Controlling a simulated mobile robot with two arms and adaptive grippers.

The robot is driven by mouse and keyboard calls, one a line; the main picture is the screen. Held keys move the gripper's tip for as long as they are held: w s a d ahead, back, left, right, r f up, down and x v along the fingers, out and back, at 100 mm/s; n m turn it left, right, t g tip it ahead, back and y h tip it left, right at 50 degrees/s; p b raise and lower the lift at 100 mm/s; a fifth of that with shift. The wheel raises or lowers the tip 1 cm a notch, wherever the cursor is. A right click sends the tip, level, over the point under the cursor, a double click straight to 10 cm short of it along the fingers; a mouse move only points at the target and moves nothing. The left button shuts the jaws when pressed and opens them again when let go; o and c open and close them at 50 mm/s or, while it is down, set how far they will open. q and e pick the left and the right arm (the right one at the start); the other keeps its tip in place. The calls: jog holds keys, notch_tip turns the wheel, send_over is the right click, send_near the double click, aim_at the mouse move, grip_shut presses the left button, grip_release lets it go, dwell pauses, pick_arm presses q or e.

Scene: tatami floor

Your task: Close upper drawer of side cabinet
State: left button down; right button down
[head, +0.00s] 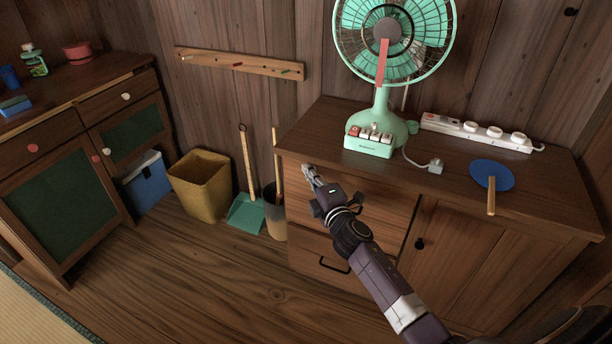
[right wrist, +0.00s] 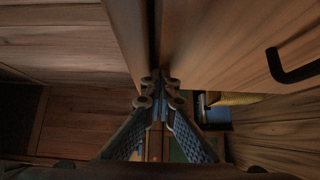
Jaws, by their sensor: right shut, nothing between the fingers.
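The side cabinet (head: 545,200) stands at the right in the head view. Its upper drawer (head: 385,212) lies just under the cabinet top and looks nearly flush; I cannot tell whether a small gap remains. My right arm hides part of its front and its handle. The lower drawer below has a black handle (head: 334,265). My right gripper (head: 311,173) is shut and empty, its tips at the left part of the upper drawer front. In the right wrist view the fingertips (right wrist: 160,88) meet near a dark seam between wooden panels; contact is unclear. My left gripper is out of view.
A green fan (head: 382,110), a power strip (head: 475,132) and a blue hand fan (head: 491,175) are on the cabinet top. A wicker basket (head: 200,187), a dustpan (head: 246,213) and a bin (head: 275,210) stand left of it. The wooden floor in front is clear.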

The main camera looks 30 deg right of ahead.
jog(key=s, duration=0.8)
jog(key=shift+a, duration=0.25)
